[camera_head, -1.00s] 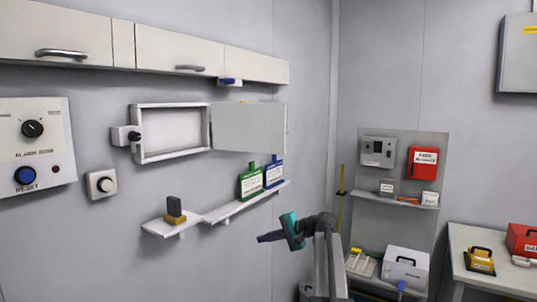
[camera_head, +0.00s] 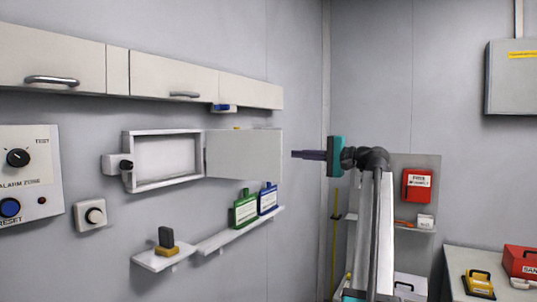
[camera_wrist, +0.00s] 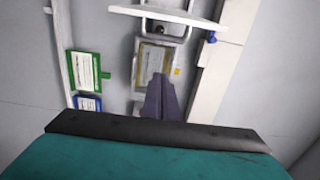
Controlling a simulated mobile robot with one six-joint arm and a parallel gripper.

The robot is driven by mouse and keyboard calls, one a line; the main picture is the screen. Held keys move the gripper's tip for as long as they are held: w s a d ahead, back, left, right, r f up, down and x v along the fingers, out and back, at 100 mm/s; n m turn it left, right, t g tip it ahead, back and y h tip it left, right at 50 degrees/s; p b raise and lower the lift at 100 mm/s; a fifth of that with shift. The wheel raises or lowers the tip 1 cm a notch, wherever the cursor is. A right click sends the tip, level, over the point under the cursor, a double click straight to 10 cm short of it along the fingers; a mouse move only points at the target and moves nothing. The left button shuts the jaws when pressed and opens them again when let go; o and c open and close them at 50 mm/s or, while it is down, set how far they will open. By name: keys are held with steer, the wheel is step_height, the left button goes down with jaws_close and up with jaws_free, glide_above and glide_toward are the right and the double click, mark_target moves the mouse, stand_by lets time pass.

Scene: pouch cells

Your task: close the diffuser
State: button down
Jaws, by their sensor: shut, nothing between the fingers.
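The diffuser (camera_head: 243,155) is a pale flat panel hinged on the right side of a shallow white wall box (camera_head: 128,165). It stands swung open to the right in the head view, and the box front is uncovered. A dark knob sits on a small block (camera_head: 113,165) at the box's left. My gripper (camera_head: 294,154) is shut and empty. Its dark fingers point left, just right of the diffuser's free edge in the picture; I see no contact. In the wrist view the closed fingers (camera_wrist: 160,98) show below a framed panel that I cannot surely identify.
A small shelf (camera_head: 160,259) holds a dark block on an orange base. Wall cabinets (camera_head: 150,86) run above the box. A bench (camera_head: 462,262) stands at the right.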

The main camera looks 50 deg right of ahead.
mark_target(273, 153)
steer(key=shift+r, duration=0.1)
stand_by(0.3)
steer(key=shift+w, duration=0.2)
steer(key=w+a+p, duration=0.6)
steer(key=w, duration=0.1)
stand_by(0.8)
